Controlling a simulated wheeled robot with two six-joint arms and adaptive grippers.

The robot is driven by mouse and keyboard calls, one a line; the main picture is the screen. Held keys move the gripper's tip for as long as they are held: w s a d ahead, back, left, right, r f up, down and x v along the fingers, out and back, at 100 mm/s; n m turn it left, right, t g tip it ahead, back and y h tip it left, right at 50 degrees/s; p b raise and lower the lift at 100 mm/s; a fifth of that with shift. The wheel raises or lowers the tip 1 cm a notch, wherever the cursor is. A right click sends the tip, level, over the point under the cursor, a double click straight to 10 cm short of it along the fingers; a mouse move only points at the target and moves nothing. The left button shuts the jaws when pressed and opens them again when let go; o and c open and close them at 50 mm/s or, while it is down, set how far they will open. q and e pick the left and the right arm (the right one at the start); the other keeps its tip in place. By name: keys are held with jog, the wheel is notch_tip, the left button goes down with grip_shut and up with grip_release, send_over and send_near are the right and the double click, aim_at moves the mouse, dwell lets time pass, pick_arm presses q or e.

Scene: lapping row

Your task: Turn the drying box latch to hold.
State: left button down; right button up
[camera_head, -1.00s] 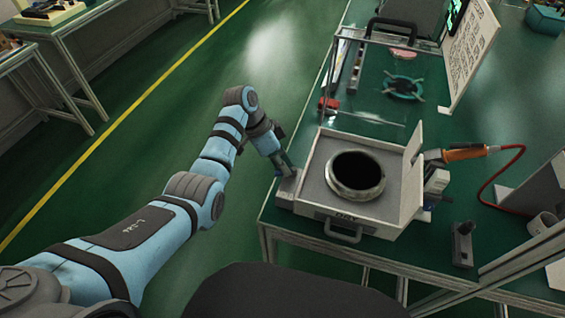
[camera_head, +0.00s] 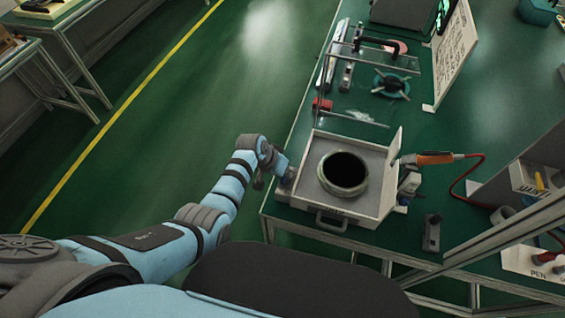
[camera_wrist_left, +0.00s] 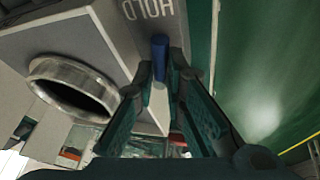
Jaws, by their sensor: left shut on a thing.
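In the left wrist view, the box side (camera_wrist_left: 118,30) bears the word HOLD, seen turned over. My left gripper (camera_wrist_left: 160,78) is shut on this knob, one finger on each side. In the head view the left gripper (camera_head: 284,178) is at the box's left side, its tips mostly hidden. The right gripper is not in view.
The box stands at the green table's near left corner. Right of it are an orange-handled tool (camera_head: 434,159) with a red cord and a small dark switch block (camera_head: 431,232). A clear-walled case with a teal fixture (camera_head: 391,84) stands behind. The floor left is clear.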

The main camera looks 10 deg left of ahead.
pick_arm(q)
jog(key=shift+s+d+r+n+t+y+p, duration=0.15)
jog(key=shift+d+n+t+y, duration=0.1)
jog(key=shift+n, duration=0.45)
jog(key=shift+w+d+f+n+t+y+p, duration=0.15)
jog(key=shift+n+y, duration=0.1)
jog(key=shift+n, duration=0.45)
jog(key=shift+s+r, duration=0.1)
jog(key=c, duration=1.7)
grip_release()
jog(key=shift+o, duration=0.2)
jog(key=v, duration=0.8)
jog(key=shift+a, duration=0.1)
